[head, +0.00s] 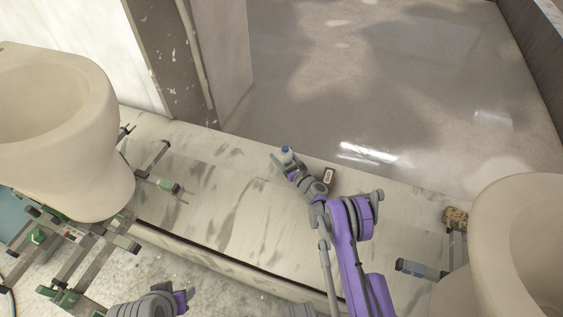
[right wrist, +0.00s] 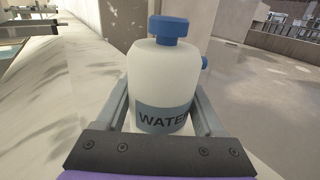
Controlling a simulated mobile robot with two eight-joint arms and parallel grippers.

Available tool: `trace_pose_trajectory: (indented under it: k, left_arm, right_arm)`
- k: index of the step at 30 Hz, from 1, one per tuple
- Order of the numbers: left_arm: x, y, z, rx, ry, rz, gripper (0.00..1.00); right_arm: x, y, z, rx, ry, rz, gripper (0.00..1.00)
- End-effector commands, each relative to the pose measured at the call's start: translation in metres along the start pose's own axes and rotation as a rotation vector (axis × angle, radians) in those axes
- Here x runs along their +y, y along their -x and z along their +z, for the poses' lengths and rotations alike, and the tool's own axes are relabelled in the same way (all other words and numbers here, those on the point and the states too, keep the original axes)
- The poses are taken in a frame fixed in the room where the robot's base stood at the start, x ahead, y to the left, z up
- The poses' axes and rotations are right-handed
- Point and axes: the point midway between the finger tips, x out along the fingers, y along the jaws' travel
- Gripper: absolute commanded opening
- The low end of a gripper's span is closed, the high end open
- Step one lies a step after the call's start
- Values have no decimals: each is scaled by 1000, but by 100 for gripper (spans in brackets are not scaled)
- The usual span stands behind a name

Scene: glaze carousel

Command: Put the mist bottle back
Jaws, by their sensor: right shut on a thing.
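The mist bottle is a white bottle with a blue cap and a grey band lettered "WATER". It fills the middle of the right wrist view (right wrist: 160,85) and shows small in the head view (head: 286,152), over the far edge part of the marble ledge. My right gripper (head: 283,160) is shut on it, with one finger on each side of its lower body. The bottle is upright. Its bottom is hidden, so I cannot tell whether it touches the ledge. My left gripper is not in view; only part of that arm shows at the bottom left.
The marble ledge (head: 215,195) is mostly bare left of the bottle. A large pale vessel (head: 75,145) stands left, another (head: 520,240) right. A speckled sponge-like block (head: 455,217) is beside the right one.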

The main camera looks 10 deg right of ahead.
Motion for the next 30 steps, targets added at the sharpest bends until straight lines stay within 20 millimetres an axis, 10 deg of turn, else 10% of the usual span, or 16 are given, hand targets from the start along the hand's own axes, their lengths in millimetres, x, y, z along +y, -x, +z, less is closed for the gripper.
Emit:
trace_pose_trajectory:
  k: [19,20,24,30]
  left_arm:
    - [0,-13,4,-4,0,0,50]
    - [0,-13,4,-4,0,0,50]
    - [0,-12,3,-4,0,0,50]
    - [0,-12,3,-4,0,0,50]
  right_arm:
    - [0,0,-38,0,0,0,0]
    - [0,0,-38,0,0,0,73]
    - [0,0,-37,0,0,0,99]
    - [0,0,-36,0,0,0,100]
